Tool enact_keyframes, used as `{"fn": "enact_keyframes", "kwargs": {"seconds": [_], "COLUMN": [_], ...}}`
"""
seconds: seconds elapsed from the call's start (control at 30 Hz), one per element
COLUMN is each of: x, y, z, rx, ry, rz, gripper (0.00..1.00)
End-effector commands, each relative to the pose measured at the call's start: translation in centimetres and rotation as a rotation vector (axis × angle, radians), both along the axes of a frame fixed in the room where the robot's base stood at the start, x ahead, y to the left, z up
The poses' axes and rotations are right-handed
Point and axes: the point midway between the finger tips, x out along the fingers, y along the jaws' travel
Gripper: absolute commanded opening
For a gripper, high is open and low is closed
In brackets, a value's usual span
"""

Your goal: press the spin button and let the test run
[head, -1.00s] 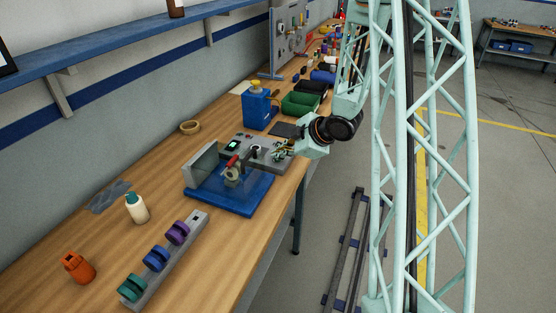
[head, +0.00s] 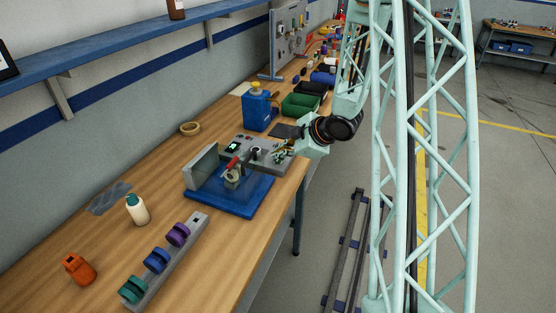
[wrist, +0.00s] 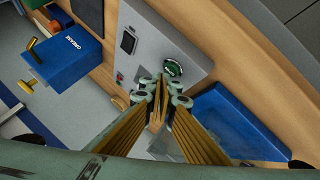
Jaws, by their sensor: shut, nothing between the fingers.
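The grey control panel (head: 268,158) stands on the bench beside the blue-based test rig (head: 258,196). In the wrist view the panel (wrist: 185,45) carries a round green button (wrist: 173,67) and a small dark screen (wrist: 128,41). The screen also shows lit in the head view (head: 232,147). My gripper (wrist: 160,92) is shut and empty, its tips over the panel close beside the green button. I cannot tell whether they touch it. In the head view my gripper (head: 282,153) is small and reaches in over the panel from the right.
A blue grease container (head: 257,112) and a green bin (head: 300,104) stand behind the panel. The bench has bare wood toward the wall.

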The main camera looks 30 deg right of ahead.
Motion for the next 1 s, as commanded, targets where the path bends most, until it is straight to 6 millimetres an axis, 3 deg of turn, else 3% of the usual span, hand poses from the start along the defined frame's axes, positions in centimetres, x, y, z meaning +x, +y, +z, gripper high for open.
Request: {"fn": "enact_keyframes", "kwargs": {"seconds": [0.37, 1.0], "x": [0.0, 0.0], "y": [0.0, 0.0], "z": [0.3, 4.1], "rx": [0.0, 0.0], "ry": [0.0, -0.001], "rz": [0.0, -0.001], "gripper": [0.0, 0.0]}}
